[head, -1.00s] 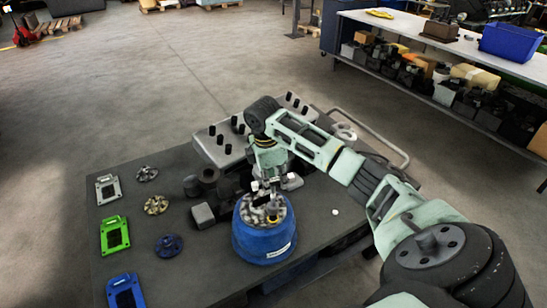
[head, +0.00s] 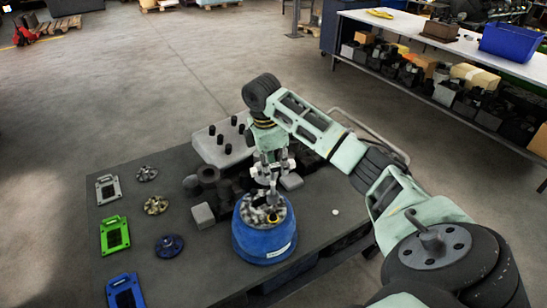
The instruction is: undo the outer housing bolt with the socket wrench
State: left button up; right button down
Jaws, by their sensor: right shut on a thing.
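The blue round housing (head: 264,243) stands on the dark cart top, with a crowded ring of grey metal parts (head: 275,212) on its upper face. My right gripper (head: 270,178) points down just above that face. It is shut on a small, slim metal tool, which I take to be the socket wrench (head: 272,196); its lower end is over or among the grey parts. I cannot tell whether it sits on a bolt. The outer housing bolt cannot be told apart at this size. My left gripper is not in view.
Left on the cart (head: 190,270) lie grey (head: 107,188), green (head: 114,235) and blue (head: 125,292) plates and several round flanges. A grey block with black pegs (head: 222,140) stands behind. A small white disc (head: 335,212) lies right of the housing. A cart handle (head: 372,128) rises at the back right.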

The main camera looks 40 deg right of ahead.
jog(key=s+a, duration=0.4)
jog(key=s, duration=0.1)
jog(key=shift+a, duration=0.15)
